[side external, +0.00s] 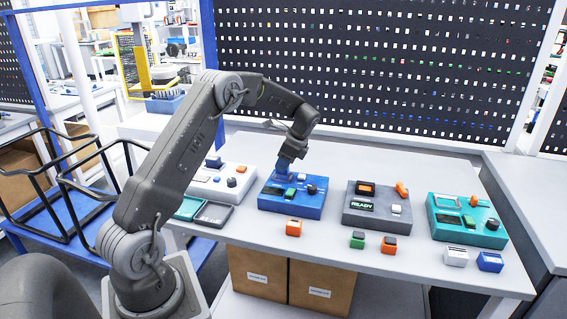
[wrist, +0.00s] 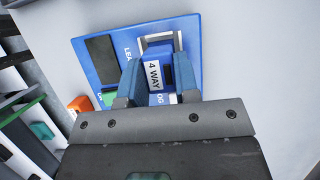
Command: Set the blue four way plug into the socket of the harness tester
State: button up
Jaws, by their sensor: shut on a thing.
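My gripper (wrist: 157,82) is shut on a blue plug (wrist: 155,52) with a white label reading "4 WAY". In the wrist view the plug is between the two blue-grey fingers, over a pale-framed socket (wrist: 178,40) on a blue tester box (wrist: 105,27). I cannot tell whether the plug is seated in it or just above. The box's lettering is partly hidden; "LEA" shows, so I cannot confirm it is the harness tester. In the side external view my gripper (side external: 285,168) is low at the back left of the blue box (side external: 306,208).
A white box (side external: 213,190) stands left, a grey box (side external: 360,216) with a "READY" screen and a teal box (side external: 485,238) right. Loose plugs lie along the front: orange (side external: 293,228), green (side external: 357,240), white (side external: 455,257), blue (side external: 490,262). The table behind the boxes is clear.

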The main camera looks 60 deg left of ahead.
jog(key=shift+f, duration=0.9)
dwell(0.7)
jog(key=o, duration=1.5)
jog(key=shift+c, duration=0.2)
jog(key=shift+r, duration=0.1)
jog(key=shift+r, duration=3.4)
